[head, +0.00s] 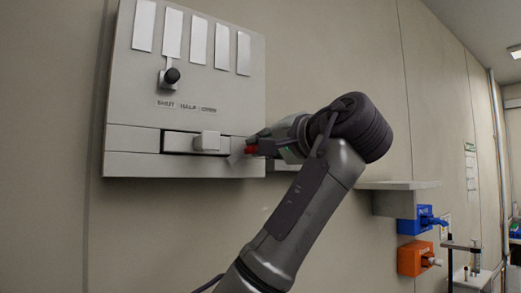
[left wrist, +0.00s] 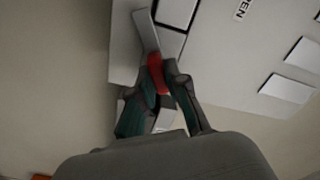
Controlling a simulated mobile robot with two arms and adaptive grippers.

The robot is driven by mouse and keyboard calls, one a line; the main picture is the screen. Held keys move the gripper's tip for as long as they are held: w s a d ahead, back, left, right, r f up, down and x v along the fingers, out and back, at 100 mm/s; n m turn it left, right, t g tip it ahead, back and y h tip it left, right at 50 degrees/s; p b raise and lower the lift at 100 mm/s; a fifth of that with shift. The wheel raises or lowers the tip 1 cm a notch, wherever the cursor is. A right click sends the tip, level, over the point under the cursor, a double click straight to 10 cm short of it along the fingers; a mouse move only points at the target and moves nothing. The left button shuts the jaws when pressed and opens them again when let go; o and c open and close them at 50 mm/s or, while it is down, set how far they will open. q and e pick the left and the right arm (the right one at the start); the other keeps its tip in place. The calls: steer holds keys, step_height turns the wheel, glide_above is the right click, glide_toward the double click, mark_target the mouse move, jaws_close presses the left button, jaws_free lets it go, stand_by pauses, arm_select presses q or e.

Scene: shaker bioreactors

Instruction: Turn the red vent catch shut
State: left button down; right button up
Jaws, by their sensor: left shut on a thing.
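The red vent catch (left wrist: 157,75) sits at the lower right corner of the grey wall panel (head: 200,70). In the head view a small red part of the catch (head: 251,150) shows at my left gripper's tips. My left gripper (left wrist: 160,82) is shut on the red catch, with one finger on each side of it. In the head view the left gripper (head: 262,145) is partly hidden by my wrist. A light grey flap or plate (left wrist: 146,30) shows just beyond the catch. My right gripper is in neither view.
The panel carries several pale slats, a black knob (head: 172,75), labels reading SHUT and HALF, and a white block (head: 208,141) in a slot. To the right are a wall shelf (head: 398,186), a blue device (head: 420,222) and an orange device (head: 414,258).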

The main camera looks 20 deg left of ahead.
arm_select(q)
steer(key=m+b, duration=0.1)
steer(key=m, duration=0.5)
steer(key=shift+m, duration=0.3)
stand_by(0.4)
steer(key=c, duration=1.2)
jaws_free()
steer(key=shift+f, duration=0.1)
steer(key=shift+o, duration=0.2)
steer(key=v, duration=1.2)
